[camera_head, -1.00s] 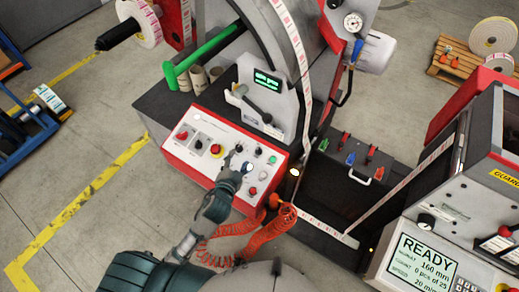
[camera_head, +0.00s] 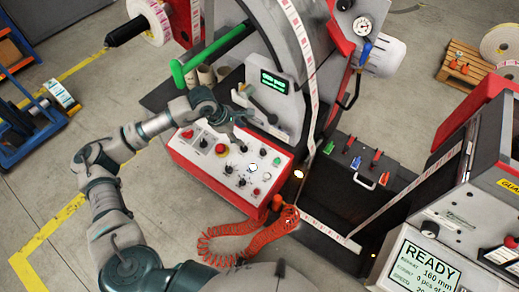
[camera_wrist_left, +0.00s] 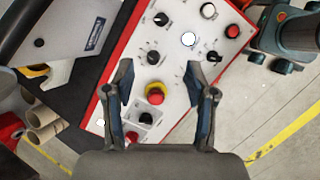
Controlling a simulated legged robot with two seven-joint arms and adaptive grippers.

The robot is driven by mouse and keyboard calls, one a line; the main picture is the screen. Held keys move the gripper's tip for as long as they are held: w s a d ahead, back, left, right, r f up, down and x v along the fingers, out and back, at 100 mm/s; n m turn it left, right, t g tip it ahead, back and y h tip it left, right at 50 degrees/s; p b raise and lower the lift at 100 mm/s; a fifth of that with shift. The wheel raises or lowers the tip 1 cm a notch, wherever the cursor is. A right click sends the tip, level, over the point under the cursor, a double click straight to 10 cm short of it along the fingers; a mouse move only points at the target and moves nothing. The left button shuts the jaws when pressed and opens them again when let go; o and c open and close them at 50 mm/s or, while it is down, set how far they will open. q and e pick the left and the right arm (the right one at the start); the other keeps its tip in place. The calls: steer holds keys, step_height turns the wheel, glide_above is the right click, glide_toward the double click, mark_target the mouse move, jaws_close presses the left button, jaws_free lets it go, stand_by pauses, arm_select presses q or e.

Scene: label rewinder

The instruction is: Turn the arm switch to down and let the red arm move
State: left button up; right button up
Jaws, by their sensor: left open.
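The control panel (camera_head: 208,170) has a white face with a red border and carries several black knobs. One black knob (camera_wrist_left: 153,57) lies ahead of the fingers in the left wrist view; others are toward the top. The labels are too small to read, so I cannot tell which is the arm switch. A red-and-yellow mushroom button (camera_wrist_left: 155,93) and a small black switch (camera_wrist_left: 146,117) show between the fingers. My left gripper (camera_head: 242,121) is open and empty over the panel's far edge. A red machine arm (camera_head: 336,42) appears at the upper right. My right gripper is not seen.
A grey housing with a green display (camera_head: 273,82) rises behind the panel. Coiled orange hose (camera_head: 250,240) hangs in front. A READY screen (camera_head: 424,264) is at lower right.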

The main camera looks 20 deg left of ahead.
arm_select(q)
steer(key=p, duration=0.1)
glide_toward(263, 151)
steer(key=d+f, duration=0.1)
steer(key=f, duration=0.1)
steer(key=x, duration=0.3)
steer(key=a+x, duration=0.1)
steer(key=x, duration=0.1)
steer(key=shift+w+d+f+p, duration=0.15)
steer(key=shift+w+f+p, duration=0.25)
steer(key=shift+w, duration=0.1)
steer(key=shift+w+d+f, duration=0.15)
steer(key=shift+d+f, duration=0.15)
steer(key=shift+f, duration=0.2)
steer(key=shift+d, duration=0.35)
steer(key=c, duration=0.7)
jaws_close()
steer(key=shift+a, duration=0.15)
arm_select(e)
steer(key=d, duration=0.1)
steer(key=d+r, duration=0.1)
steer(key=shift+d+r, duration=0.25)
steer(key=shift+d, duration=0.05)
